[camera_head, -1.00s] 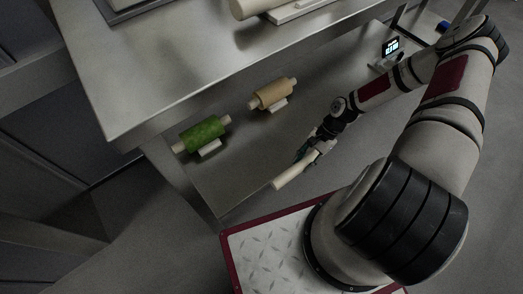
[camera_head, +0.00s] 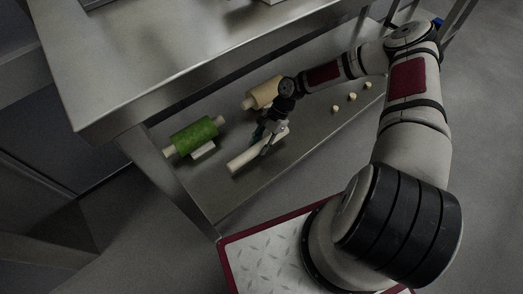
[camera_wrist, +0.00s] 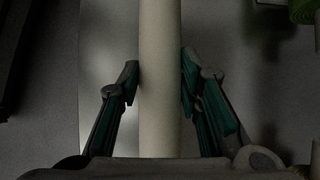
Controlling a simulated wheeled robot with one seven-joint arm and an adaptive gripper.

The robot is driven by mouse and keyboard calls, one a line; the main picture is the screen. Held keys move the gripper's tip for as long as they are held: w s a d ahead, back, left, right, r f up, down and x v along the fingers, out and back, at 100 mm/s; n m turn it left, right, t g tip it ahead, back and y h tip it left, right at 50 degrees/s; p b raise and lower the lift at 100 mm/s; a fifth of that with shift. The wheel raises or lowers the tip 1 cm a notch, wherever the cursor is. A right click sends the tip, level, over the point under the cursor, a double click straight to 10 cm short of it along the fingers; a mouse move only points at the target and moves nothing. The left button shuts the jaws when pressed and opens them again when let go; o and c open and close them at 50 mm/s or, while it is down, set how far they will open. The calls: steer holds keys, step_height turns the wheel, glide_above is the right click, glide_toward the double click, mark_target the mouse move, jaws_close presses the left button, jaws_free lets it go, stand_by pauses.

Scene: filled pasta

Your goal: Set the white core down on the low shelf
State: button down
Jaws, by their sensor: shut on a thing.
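The white core (camera_head: 246,160) is a plain pale cylinder. My gripper (camera_head: 265,141) is shut on it and holds it over the low shelf (camera_head: 232,197), near the shelf's front edge. In the wrist view the core (camera_wrist: 160,80) runs upright through the picture between the two fingers of my gripper (camera_wrist: 160,85). I cannot tell whether the core touches the shelf or hangs a little above it.
A beige roll (camera_head: 262,94) lies behind my gripper. Several small pale pieces (camera_head: 352,97) sit on the shelf to the right. The upper steel table (camera_head: 160,60) overhangs the back.

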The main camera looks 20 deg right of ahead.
mark_target(261, 149)
steer(key=shift+s+d+f+b, duration=0.15)
steer(key=shift+f+b, duration=0.45)
steer(key=shift+f, duration=1.05)
steer(key=c, duration=1.2)
jaws_free()
steer(key=shift+f, duration=0.1)
steer(key=shift+o, duration=0.2)
steer(key=p+v, duration=0.4)
steer(key=v, duration=0.8)
